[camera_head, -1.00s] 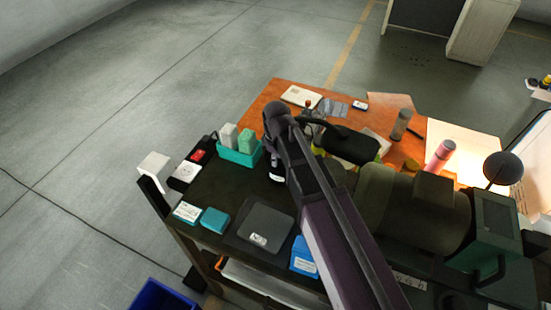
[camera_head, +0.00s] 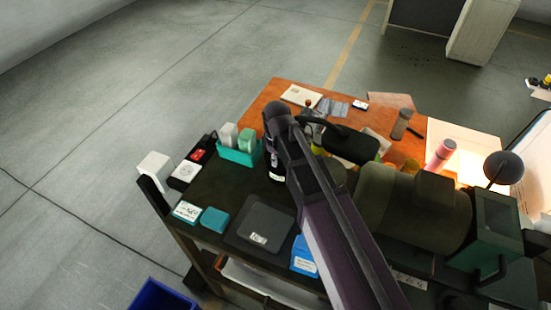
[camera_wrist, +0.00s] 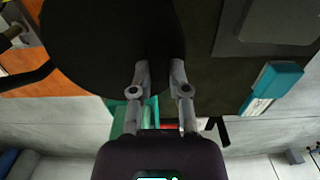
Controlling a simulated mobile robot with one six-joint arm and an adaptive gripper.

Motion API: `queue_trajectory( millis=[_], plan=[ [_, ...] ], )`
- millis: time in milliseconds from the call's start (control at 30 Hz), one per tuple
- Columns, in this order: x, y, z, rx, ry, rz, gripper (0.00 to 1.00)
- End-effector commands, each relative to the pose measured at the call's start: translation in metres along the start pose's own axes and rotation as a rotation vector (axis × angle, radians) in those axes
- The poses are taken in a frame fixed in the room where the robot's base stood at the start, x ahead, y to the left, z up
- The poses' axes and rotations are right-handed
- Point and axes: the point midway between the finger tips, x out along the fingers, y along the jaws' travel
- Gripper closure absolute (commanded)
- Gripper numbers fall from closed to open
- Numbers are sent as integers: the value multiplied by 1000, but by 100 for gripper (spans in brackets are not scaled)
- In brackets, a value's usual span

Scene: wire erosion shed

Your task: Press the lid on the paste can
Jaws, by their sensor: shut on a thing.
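In the wrist view my gripper (camera_wrist: 160,68) has its two grey fingers close together, shut at the near edge of a large dark round disc (camera_wrist: 95,42), which looks like the lid. The dark picture hides the exact contact. The disc spreads out from the fingertips to the upper left and covers what lies beneath it. In the head view my arm hides the fingertips. I cannot make out the paste can clearly in either view.
A teal tray (camera_head: 224,154) with upright boxes stands left of my arm. A flat dark scale (camera_head: 260,228) and a small teal box (camera_head: 215,220) lie near the front edge. An orange mat (camera_head: 272,95), a pink bottle (camera_head: 440,155) and a grey-brown cylinder (camera_head: 401,124) are farther back.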

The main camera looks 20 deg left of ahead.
Motion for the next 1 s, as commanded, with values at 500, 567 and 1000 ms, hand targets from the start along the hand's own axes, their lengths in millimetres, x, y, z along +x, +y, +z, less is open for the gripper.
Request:
queue_trajectory(
  millis=[500,567,1000],
  plan=[
    [0,0,0,0,0,0,38],
    [0,0,0,0,0,0,38],
    [0,0,0,-1,0,0,4]
  ],
)
